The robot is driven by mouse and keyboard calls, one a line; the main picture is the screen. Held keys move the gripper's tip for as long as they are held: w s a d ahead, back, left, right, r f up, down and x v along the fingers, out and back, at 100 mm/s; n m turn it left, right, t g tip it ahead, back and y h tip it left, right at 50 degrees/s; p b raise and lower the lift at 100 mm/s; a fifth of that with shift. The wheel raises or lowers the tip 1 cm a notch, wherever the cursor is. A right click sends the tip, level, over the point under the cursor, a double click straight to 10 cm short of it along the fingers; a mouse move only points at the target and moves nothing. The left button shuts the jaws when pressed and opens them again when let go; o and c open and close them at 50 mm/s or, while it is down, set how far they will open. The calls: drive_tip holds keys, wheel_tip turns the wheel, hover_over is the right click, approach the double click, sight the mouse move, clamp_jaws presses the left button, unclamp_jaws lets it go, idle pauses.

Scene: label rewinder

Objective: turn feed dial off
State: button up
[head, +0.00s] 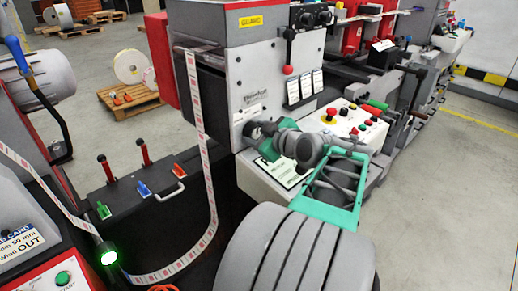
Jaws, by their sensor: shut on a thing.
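The feed dial (254,131) is a small round knob on the lower front face of the grey rewinder machine, left of the slanted control panel (345,122). My gripper (262,133) reaches it from the right and is shut on it. My gripper and wrist hide much of the dial, so its pointer and markings cannot be read. My own grey and teal arm runs from the bottom of the picture up to the dial.
A printed label web (203,150) hangs in a loop left of the dial. A lever with a red knob (288,70) hangs above. A black box with red-tipped levers (140,190) stands at left. Grey floor (440,190) is free at right.

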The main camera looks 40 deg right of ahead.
drive_tip(key=shift+f+n+h+b, duration=0.1)
drive_tip(key=shift+n+h+b, duration=0.25)
drive_tip(key=shift+b, duration=0.7)
drive_tip(key=o, duration=1.4)
drive_tip(key=shift+c, duration=0.2)
drive_tip(key=shift+s, duration=0.1)
drive_tip(key=shift+s+r, duration=0.2)
drive_tip(key=shift+s, duration=0.1)
drive_tip(key=v, duration=0.7)
